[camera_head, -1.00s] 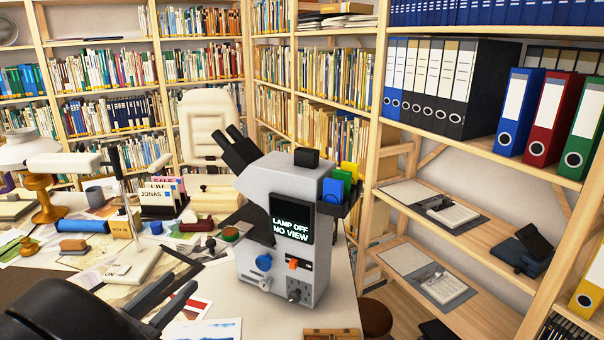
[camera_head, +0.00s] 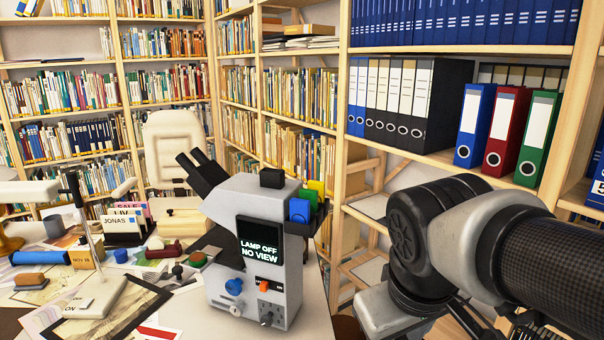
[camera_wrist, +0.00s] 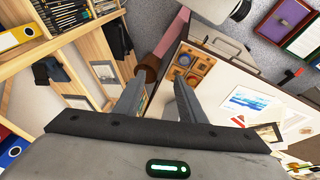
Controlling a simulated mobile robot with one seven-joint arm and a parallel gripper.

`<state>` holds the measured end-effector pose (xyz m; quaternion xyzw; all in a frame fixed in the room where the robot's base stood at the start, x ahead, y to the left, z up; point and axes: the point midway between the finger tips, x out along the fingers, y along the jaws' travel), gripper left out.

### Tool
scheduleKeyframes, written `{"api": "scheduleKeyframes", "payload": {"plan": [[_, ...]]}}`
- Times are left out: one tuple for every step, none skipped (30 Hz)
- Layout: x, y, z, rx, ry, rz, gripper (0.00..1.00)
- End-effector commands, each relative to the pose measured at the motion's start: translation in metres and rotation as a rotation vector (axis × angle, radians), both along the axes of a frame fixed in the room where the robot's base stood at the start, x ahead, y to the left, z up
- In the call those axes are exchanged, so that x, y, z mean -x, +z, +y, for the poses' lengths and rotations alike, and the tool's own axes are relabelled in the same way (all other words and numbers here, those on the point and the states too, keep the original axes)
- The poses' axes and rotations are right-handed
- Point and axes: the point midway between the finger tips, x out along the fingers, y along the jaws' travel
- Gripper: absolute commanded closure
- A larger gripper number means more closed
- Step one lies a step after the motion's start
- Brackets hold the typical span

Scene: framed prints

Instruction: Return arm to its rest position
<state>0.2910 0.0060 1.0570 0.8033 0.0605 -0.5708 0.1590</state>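My arm shows large at the right of the head view, in front of the shelves. My gripper (camera_wrist: 161,98) shows in the wrist view, its two fingers spread apart with nothing between them. It points down past the table's edge, with floor and a wooden box of small items visible beyond the fingers. In the head view the fingertips are hidden or out of frame.
A microscope (camera_head: 255,250) reading "LAMP OFF NO VIEW" stands on the cluttered table, left of my arm. Shelves with binders (camera_head: 395,105) rise behind the arm. A wooden box (camera_wrist: 190,70) and prints (camera_wrist: 248,100) lie on the table.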

Motion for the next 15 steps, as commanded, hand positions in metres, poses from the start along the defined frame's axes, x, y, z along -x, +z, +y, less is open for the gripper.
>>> {"api": "scheduleKeyframes", "payload": {"plan": [[0.006, 0.003, -0.004, -0.045, -0.063, -0.035, 0.63], [0.009, 0.005, -0.005, -0.073, -0.097, -0.054, 0.63], [0.013, 0.006, -0.005, -0.107, -0.14, -0.08, 0.63], [0.015, 0.008, -0.006, -0.133, -0.172, -0.098, 0.63], [0.018, 0.009, -0.007, -0.157, -0.205, -0.116, 0.63], [0.02, 0.011, -0.008, -0.189, -0.245, -0.143, 0.63], [0.022, 0.012, -0.008, -0.213, -0.276, -0.164, 0.63], [0.023, 0.023, -0.008, -0.222, -0.286, -0.167, 0.63], [0.022, 0.037, -0.007, -0.217, -0.277, -0.159, 0.63], [0.021, 0.043, -0.007, -0.216, -0.274, -0.158, 0.63], [0.022, 0.049, -0.007, -0.216, -0.274, -0.157, 0.63], [0.021, 0.057, -0.007, -0.215, -0.273, -0.157, 0.63], [0.021, 0.064, -0.006, -0.215, -0.272, -0.156, 0.63], [0.021, 0.07, -0.006, -0.215, -0.272, -0.156, 0.63], [0.021, 0.08, -0.007, -0.214, -0.271, -0.156, 0.63]]}}
